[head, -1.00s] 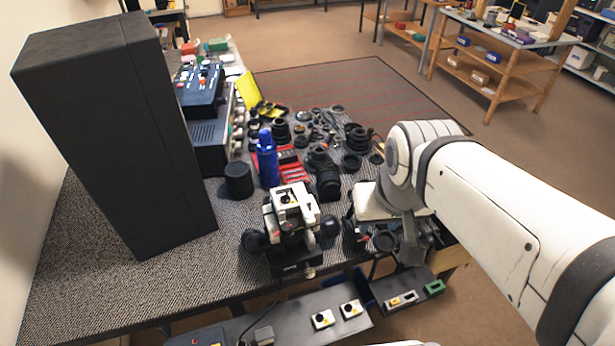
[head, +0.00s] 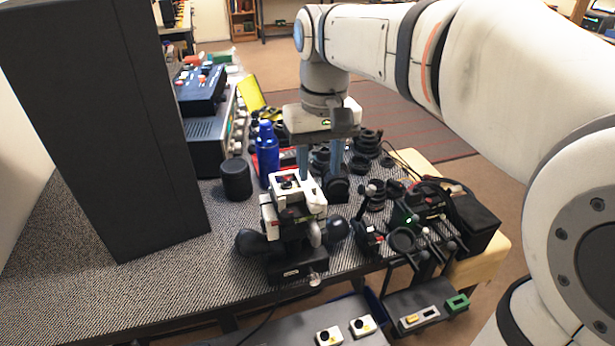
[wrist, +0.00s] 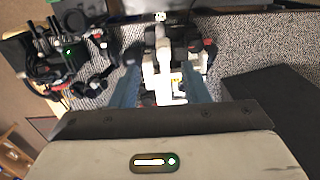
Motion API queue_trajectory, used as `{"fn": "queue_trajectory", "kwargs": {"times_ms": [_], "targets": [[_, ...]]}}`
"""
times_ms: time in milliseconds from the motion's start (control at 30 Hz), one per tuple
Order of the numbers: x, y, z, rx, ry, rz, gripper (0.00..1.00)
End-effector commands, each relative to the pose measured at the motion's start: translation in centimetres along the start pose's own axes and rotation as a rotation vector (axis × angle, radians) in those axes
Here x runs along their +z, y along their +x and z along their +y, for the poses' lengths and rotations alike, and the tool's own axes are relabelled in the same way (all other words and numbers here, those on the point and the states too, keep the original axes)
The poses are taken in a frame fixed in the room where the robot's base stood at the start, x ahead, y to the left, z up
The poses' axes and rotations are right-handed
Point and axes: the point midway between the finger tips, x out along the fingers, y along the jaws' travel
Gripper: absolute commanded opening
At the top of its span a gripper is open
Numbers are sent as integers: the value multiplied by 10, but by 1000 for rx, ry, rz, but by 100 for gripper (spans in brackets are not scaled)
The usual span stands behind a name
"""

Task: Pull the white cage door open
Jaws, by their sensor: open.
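I cannot make out a white cage door in either view. A white and black device (head: 297,205) with dark knobs on both sides stands at the table's front edge. My gripper (head: 318,172) points down just behind or above its top, with two blue-grey fingers apart. In the wrist view the device's white top (wrist: 163,80) shows between the spread fingers (wrist: 160,88), and nothing is gripped. I cannot tell whether a finger touches the device.
A tall black box (head: 110,130) stands at the left. A blue bottle (head: 267,155) and a black cylinder (head: 236,180) stand behind the device. Black camera gear (head: 420,210) crowds the right. Bare table (head: 150,280) lies front left.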

Motion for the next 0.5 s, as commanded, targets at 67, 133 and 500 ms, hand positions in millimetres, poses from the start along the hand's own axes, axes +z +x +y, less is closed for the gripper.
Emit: {"fn": "queue_trajectory", "kwargs": {"times_ms": [67,133,500], "targets": [[-5,6,-5,0,-11,-9,42],[-6,11,-6,0,-14,-14,42],[-5,65,-6,0,-13,-14,42]]}}
